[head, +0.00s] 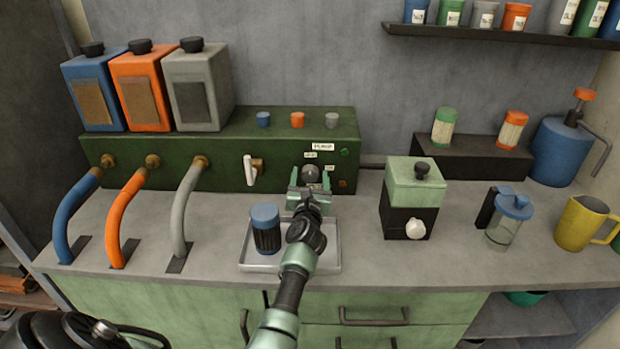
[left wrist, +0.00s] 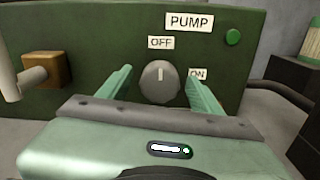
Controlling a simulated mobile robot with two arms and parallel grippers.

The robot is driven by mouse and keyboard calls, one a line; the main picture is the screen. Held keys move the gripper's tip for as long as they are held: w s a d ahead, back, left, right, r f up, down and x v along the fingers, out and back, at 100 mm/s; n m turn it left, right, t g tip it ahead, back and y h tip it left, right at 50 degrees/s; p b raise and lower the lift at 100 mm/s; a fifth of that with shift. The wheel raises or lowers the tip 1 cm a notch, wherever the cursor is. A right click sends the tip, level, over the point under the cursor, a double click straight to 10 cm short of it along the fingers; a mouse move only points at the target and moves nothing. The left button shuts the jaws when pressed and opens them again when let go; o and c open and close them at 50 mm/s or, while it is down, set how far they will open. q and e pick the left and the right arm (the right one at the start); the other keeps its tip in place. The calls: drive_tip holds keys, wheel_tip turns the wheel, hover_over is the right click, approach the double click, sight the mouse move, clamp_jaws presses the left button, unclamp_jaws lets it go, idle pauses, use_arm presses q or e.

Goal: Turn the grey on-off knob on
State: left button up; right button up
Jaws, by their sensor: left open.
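The grey on-off knob (left wrist: 160,82) sits on the green panel (left wrist: 90,30) under a PUMP label (left wrist: 189,22). An OFF label (left wrist: 161,42) is above it and an ON label (left wrist: 198,74) is to its right. The knob's light mark points up, toward OFF. My left gripper (left wrist: 160,90) is open, with one finger on each side of the knob; I cannot tell whether either touches it. In the head view the left gripper (head: 311,190) partly covers the knob (head: 313,174). My right gripper is not in view.
A white lever (head: 250,170) on a brass fitting is left of the knob. A tray (head: 290,262) with a blue-lidded jar (head: 265,230) is below my arm. A green-and-black machine (head: 410,200) stands to the right. Hoses (head: 187,210) run down at the left.

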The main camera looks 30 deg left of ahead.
use_arm(q)
drive_tip(key=c, duration=1.4)
